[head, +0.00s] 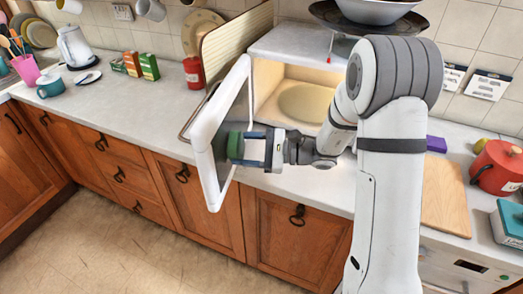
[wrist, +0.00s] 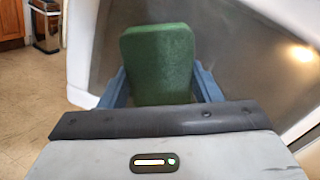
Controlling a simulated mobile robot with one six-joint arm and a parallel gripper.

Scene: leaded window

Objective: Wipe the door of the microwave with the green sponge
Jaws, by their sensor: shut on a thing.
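The microwave (head: 290,48) stands on the counter with its door (head: 203,122) swung open toward the front. The door has a white frame and a dark pane. My gripper (head: 250,147) is shut on the green sponge (head: 234,145), at the lower part of the door's inner side. In the wrist view the sponge (wrist: 158,62) stands up between the two blue fingers, in front of the dark pane (wrist: 215,45). The sponge looks close against the pane; whether it touches cannot be told for sure.
A wide pan with a bowl (head: 372,10) sits on top of the microwave. A wooden board (head: 445,195) and a red pot (head: 497,167) are on the counter to the right. A red canister (head: 194,73) stands behind the door. The floor in front is clear.

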